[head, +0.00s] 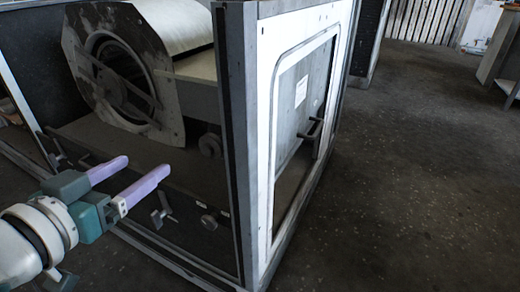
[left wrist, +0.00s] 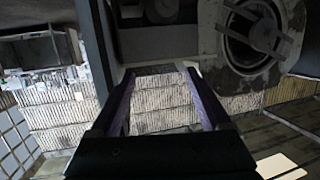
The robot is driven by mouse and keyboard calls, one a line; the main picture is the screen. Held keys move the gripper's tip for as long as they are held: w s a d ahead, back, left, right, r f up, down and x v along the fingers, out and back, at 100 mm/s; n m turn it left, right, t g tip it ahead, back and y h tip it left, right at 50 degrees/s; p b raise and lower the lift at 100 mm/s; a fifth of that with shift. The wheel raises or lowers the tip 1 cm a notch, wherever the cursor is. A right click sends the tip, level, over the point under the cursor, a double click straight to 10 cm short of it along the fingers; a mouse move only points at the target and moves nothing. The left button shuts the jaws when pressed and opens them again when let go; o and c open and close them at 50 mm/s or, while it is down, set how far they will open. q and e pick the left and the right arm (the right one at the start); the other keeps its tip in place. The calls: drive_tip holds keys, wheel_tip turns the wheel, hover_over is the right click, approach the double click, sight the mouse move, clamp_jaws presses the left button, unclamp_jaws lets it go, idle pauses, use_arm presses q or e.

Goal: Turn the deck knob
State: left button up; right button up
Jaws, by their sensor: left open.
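Several small fittings could be the deck knob, and I cannot tell which one it is. A round dark knob (head: 210,145) sits right of the blower drum, near the corner post. A lever-like fitting (head: 161,212) and a small round knob (head: 209,222) are on the low front panel. My left gripper (head: 147,164) is open and empty in front of the housing, its two lilac fingers apart. The fitting on the panel lies just below the right finger in the picture. In the left wrist view the open fingers (left wrist: 159,73) frame nothing held. My right gripper is not in view.
The blower drum (head: 120,82) with its round opening fills the housing's left bay. A dark upright post (head: 232,150) and the white side door (head: 262,140) with a dark handle (head: 313,130) bound the bay at right. Open floor (head: 420,190) lies to the right.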

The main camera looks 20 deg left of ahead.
sight(207, 225)
use_arm(q)
wheel_tip(207, 225, down, 24)
drive_tip(key=m+t+h+b, duration=0.1)
drive_tip(key=t+h+b, duration=0.2)
drive_tip(key=b, duration=1.9)
drive_tip(key=shift+m+h, duration=0.3)
drive_tip(key=shift+h, duration=0.1)
drive_tip(key=w+b, duration=0.1)
drive_tip(key=w, duration=0.2)
drive_tip(key=w+d+b, duration=0.1)
drive_tip(key=w+b, duration=0.1)
drive_tip(key=w, duration=0.1)
drive_tip(key=w+b, duration=0.1)
drive_tip(key=w, duration=0.1)
drive_tip(key=shift+w+d+f, duration=0.2)
drive_tip(key=shift+w+d, duration=0.15)
drive_tip(key=shift+w, duration=0.05)
drive_tip(key=shift+w+r, duration=0.1)
drive_tip(key=shift+w, duration=0.3)
drive_tip(key=shift+c, duration=0.3)
clamp_jaws()
